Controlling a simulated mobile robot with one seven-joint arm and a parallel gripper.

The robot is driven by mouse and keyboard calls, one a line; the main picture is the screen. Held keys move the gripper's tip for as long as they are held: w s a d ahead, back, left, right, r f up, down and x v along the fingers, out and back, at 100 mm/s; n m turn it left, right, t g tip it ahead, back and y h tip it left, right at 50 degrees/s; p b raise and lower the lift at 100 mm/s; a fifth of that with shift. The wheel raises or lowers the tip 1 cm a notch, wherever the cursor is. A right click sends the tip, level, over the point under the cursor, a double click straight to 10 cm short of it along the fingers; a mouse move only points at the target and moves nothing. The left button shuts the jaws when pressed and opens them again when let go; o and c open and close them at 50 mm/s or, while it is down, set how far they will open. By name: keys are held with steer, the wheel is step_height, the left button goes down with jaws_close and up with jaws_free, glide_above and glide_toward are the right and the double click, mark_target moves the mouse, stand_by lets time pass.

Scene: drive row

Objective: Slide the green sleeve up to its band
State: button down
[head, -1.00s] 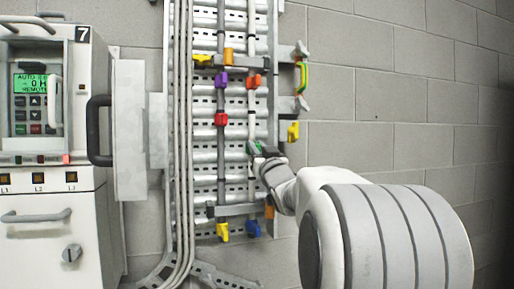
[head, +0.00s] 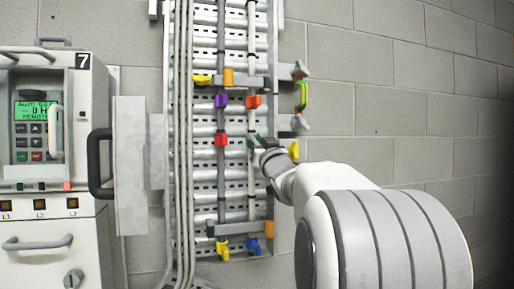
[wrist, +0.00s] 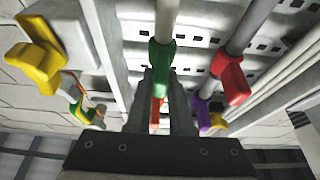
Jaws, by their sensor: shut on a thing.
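The green sleeve (head: 250,141) sits on the right-hand pale upright rod (head: 251,180) of the wall rack. It is level with the red sleeve (head: 221,140) on the left rod and below the orange-red sleeve (head: 254,101) on its own rod. My gripper (head: 264,144) reaches it from the right and partly hides it. In the wrist view the green sleeve (wrist: 161,54) is between the fingertips of my gripper (wrist: 162,72), which is shut on it. The orange-red sleeve (wrist: 156,108) shows between the fingers. I cannot make out the band clearly.
A purple sleeve (head: 221,101) is on the left rod. A crossbar (head: 242,82) spans the rods above. A green-yellow curved handle (head: 303,96) and a yellow piece (head: 293,150) are at right. A white cabinet (head: 50,150) stands left. The block wall at right is clear.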

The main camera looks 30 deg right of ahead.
steer(key=shift+s+r, duration=0.1)
steer(key=shift+r, duration=0.6)
steer(key=c, duration=0.8)
jaws_free()
steer(key=shift+f, duration=0.1)
steer(key=shift+f, duration=0.15)
